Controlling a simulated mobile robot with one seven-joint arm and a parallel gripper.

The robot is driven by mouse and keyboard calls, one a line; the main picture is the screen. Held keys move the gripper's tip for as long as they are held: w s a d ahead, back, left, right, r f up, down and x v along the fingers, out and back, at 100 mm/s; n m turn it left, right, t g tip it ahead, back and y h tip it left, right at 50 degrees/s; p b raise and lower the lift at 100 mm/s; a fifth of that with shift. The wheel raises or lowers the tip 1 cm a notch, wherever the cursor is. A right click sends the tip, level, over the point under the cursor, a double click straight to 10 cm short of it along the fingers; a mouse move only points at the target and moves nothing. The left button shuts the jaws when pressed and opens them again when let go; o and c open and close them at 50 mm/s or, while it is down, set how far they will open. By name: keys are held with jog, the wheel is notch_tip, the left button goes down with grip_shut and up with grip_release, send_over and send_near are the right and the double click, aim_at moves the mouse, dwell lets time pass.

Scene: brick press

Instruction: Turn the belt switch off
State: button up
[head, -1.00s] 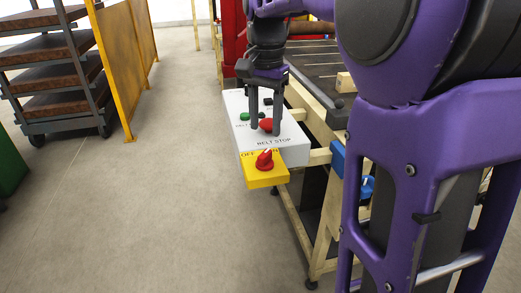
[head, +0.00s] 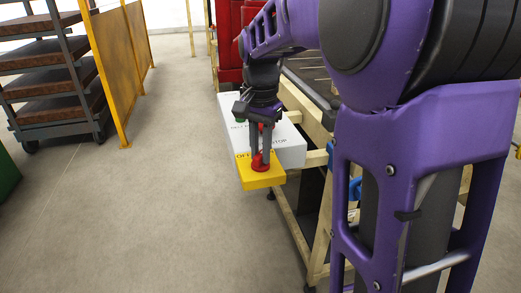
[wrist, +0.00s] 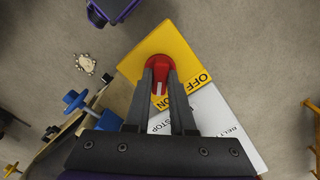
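The belt switch is a red rotary knob (wrist: 160,68) on a yellow plate (wrist: 138,66) at the near end of the white control box. In the wrist view its white mark lies on the side towards the word ON, with OFF off to the right. My gripper (head: 261,162) points down over the plate. Its two dark fingers (wrist: 161,76) stand close on either side of the knob's handle and look shut on it. In the head view the fingers partly hide the red knob (head: 259,166) and the ON label.
The white box (head: 291,148) carries a BELT STOP label, with a red button mostly hidden behind my gripper. The wooden-framed belt table (head: 318,240) stands to the right. A yellow panel (head: 119,70) and a brick rack (head: 40,85) stand left. The floor between is clear.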

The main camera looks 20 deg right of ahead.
grip_shut()
jog(key=shift+r+n+p, duration=0.1)
jog(key=shift+n+p, duration=0.25)
jog(key=shift+n, duration=0.05)
jog(key=shift+r+n+p, duration=0.1)
jog(key=shift+n+p, duration=0.6)
jog(key=shift+n, duration=0.3)
jog(key=n+p, duration=0.2)
jog(key=n, duration=0.3)
jog(key=shift+n+p, duration=0.3)
jog(key=shift+p, duration=0.1)
jog(key=n+p, duration=0.2)
jog(key=n, duration=0.3)
jog(key=n+p, duration=0.1)
jog(key=n, duration=0.3)
jog(key=shift+p, duration=0.35)
jog(key=shift+n, duration=0.4)
jog(key=o, duration=0.6)
grip_release()
jog(key=shift+c, duration=0.2)
